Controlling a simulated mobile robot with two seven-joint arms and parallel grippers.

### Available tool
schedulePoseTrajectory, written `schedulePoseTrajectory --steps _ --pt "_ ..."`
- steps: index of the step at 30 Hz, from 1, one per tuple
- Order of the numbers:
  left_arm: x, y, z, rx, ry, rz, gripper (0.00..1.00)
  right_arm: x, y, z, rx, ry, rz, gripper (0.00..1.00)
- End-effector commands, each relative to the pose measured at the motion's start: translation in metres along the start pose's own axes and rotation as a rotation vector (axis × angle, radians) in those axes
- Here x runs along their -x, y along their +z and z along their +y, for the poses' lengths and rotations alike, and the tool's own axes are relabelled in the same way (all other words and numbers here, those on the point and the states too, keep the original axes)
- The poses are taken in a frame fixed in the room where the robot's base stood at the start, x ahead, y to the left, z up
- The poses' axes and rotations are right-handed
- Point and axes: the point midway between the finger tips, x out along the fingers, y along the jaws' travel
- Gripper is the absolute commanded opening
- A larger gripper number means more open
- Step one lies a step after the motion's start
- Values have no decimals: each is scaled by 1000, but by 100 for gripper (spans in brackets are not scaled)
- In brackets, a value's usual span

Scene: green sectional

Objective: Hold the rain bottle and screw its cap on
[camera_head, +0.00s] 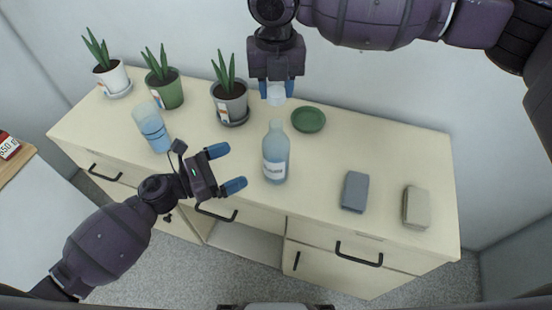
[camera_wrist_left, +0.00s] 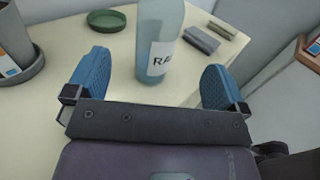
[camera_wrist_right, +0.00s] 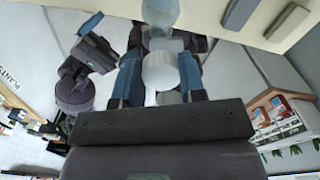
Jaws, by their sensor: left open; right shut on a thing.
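The rain bottle (camera_head: 276,153) is pale blue with a white label and stands upright on the cabinet top; it also shows in the left wrist view (camera_wrist_left: 160,40), between the fingers and ahead of them. My left gripper (camera_head: 227,168) is open, with its blue fingers pointing at the bottle from the left, not closed on it. My right gripper (camera_head: 276,90) is shut on the white cap (camera_head: 276,97), held above the bottle top and apart from it. The cap shows between the fingers in the right wrist view (camera_wrist_right: 160,71).
Three potted plants (camera_head: 168,92) stand at the back left. A blue-banded glass (camera_head: 152,128) stands left of my left gripper. A green dish (camera_head: 308,119) lies behind the bottle. A dark grey block (camera_head: 355,191) and a beige block (camera_head: 416,207) lie at right.

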Motion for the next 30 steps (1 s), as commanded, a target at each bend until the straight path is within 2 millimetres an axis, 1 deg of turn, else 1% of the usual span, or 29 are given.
schedulePoseTrajectory --steps 5,10,14,24,30 --pt "-1 0 0 1 0 -1 100 0 0 0 -1 0 0 16" --pt "-13 1 0 0 -1 -2 100 0 0 0 -2 0 0 16" --pt "-32 1 0 0 -1 -2 100 0 0 0 -2 0 0 16" --pt "-86 1 0 1 -1 -1 100 0 0 0 -3 0 0 16" --pt "-109 0 0 3 1 -1 100 0 0 0 -3 0 0 16"
